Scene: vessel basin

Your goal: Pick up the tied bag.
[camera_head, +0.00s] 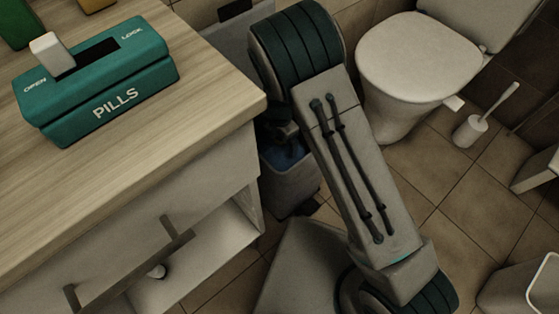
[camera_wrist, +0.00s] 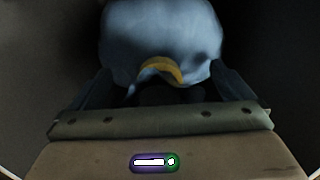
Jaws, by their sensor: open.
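The tied bag (camera_wrist: 160,30) is pale blue, with a yellow tie (camera_wrist: 160,72) at its neck, in the upper middle of the wrist view. My gripper (camera_wrist: 162,84) is open, with one dark finger on each side of the bag's tied end. I cannot tell whether the fingers touch the bag. In the head view, my gripper is mostly hidden behind my arm, low inside a grey bin (camera_head: 291,190). A blue patch of the bag (camera_head: 288,160) shows in the bin below it.
A wooden counter (camera_head: 215,110) with a green pills box (camera_head: 100,85) stands left of the bin. An open drawer or shelf is below it. A toilet (camera_head: 410,60) and a toilet brush (camera_head: 475,128) are to the right. Tiled floor is free between them.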

